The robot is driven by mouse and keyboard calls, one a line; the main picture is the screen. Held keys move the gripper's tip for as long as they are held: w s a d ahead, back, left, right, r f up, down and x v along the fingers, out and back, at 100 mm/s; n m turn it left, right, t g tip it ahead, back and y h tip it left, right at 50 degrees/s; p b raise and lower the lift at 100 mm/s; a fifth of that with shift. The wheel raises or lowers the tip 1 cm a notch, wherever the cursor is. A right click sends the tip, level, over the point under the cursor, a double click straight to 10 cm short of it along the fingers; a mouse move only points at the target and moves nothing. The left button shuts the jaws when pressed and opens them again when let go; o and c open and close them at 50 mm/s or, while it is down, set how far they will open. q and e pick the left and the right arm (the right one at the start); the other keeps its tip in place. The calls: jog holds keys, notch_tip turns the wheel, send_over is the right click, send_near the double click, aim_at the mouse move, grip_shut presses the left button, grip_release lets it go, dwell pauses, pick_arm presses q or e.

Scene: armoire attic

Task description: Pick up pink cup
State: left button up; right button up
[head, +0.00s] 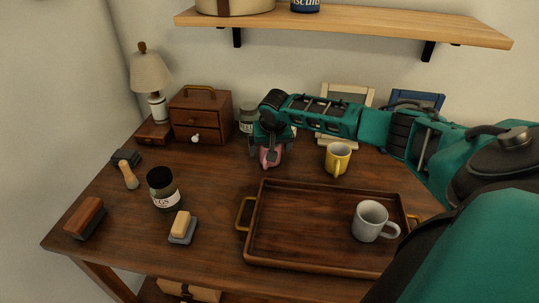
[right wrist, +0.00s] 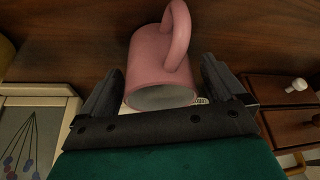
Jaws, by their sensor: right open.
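The pink cup (head: 268,158) stands on the wooden table, mostly hidden in the head view by my right gripper (head: 272,150), which reaches down over it. In the right wrist view the pink cup (right wrist: 160,62) lies between the two fingers of my right gripper (right wrist: 167,88), with its handle toward the top of the picture. The fingers are apart on either side of the cup, with a visible gap at the right finger; whether the left finger touches it I cannot tell. My left gripper is not in view.
A yellow cup (head: 338,158) stands to the right of the pink cup. A tray (head: 300,225) with a white mug (head: 371,221) is in front. A small drawer box (head: 201,117), a jar (head: 163,187) and picture frames (head: 345,94) stand around. A shelf (head: 350,25) hangs above.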

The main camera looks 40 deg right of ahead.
jog(key=c, duration=1.1)
jog(key=shift+c, duration=0.2)
jog(key=shift+r, duration=0.15)
